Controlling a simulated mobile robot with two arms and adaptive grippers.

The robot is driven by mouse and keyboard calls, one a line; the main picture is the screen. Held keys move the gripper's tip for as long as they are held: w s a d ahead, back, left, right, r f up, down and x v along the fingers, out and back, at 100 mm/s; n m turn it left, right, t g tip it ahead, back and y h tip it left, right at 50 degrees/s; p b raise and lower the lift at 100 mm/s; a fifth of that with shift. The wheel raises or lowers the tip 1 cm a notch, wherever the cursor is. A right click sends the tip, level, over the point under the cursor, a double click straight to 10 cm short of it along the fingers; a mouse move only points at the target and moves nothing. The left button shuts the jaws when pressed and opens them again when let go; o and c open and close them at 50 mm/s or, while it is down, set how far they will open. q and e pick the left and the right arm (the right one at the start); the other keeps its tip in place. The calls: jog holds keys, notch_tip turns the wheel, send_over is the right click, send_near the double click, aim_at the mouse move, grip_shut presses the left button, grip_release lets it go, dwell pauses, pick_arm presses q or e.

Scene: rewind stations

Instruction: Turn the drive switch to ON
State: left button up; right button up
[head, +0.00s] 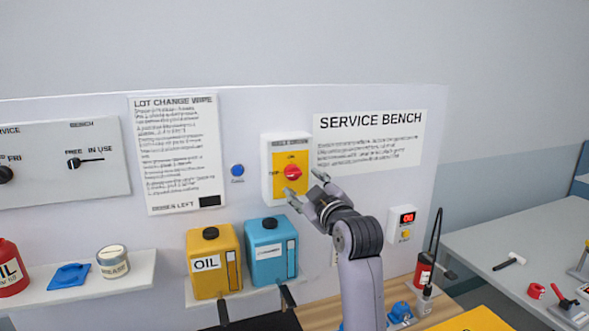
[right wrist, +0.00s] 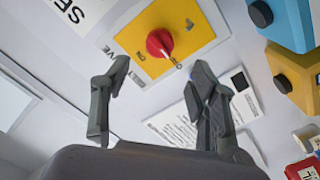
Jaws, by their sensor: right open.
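The drive switch is a red rotary knob (head: 292,172) on a yellow plate (head: 282,160) in a white box on the upright panel. My left gripper is not in view.
Below the switch, a yellow oil can (head: 204,277) and a blue can (head: 262,266) stand on a shelf. A blue button (head: 237,170) is left of the switch box. The panel around the switch is flat.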

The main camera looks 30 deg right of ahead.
aim_at(294, 175)
jog(key=p+x, duration=0.2)
jog(key=x, duration=0.4)
jog(key=shift+w+d+r, duration=0.1)
jog(key=shift+w+d, duration=0.05)
jog(key=shift+w, duration=0.7)
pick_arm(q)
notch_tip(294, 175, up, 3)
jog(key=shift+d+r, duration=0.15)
pick_arm(e)
jog(key=shift+d, duration=0.1)
jog(key=c, duration=1.2)
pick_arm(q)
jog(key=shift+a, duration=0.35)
pick_arm(e)
jog(key=shift+o, duration=0.2)
